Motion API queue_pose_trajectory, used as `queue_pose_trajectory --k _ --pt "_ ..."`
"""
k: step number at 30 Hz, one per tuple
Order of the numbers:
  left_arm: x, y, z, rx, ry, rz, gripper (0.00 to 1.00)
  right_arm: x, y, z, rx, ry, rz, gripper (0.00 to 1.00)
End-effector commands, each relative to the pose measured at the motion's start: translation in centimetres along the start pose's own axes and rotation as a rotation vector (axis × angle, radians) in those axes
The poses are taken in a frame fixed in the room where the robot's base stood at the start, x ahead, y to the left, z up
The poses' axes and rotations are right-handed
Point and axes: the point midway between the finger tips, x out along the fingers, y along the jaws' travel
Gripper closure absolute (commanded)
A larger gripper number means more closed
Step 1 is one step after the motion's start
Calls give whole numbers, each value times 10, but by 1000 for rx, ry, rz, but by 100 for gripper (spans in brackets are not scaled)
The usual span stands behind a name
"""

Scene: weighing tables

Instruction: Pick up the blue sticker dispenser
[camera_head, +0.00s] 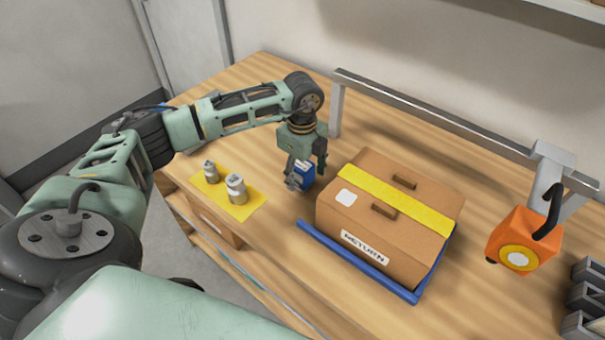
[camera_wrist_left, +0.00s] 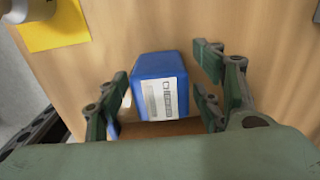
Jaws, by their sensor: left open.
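The blue sticker dispenser (camera_head: 304,174) stands on the wooden table, left of the cardboard box. In the left wrist view the dispenser (camera_wrist_left: 157,86) is a blue block with a white printed label on one face. My left gripper (camera_head: 306,178) is above and around it, pointing down. In the wrist view the open left gripper (camera_wrist_left: 163,97) has fingers on both sides of the dispenser, with a gap visible on the right side. The left side is close to a finger, and I cannot tell whether they touch. My right gripper is not in view.
A cardboard box (camera_head: 348,222) marked RETURN sits in a blue tray (camera_head: 345,259) just right of the dispenser. Two metal weights (camera_head: 236,188) stand on a yellow mat (camera_head: 249,209) to the left. A metal rail (camera_head: 430,113) runs behind. An orange device (camera_head: 513,240) hangs at right.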

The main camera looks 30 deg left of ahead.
Motion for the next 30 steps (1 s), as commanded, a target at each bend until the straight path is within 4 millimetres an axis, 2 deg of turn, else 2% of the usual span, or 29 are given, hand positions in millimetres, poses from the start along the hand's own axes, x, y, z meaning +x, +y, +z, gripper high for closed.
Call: queue_pose_trajectory --k 1,6,13,30 --pt "5 0 0 -1 0 3 39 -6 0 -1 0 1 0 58" --pt "21 0 0 1 1 -1 39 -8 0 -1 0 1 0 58" --pt "23 -1 0 1 0 -2 39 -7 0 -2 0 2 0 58" --pt "23 -1 0 0 0 -2 89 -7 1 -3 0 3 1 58"
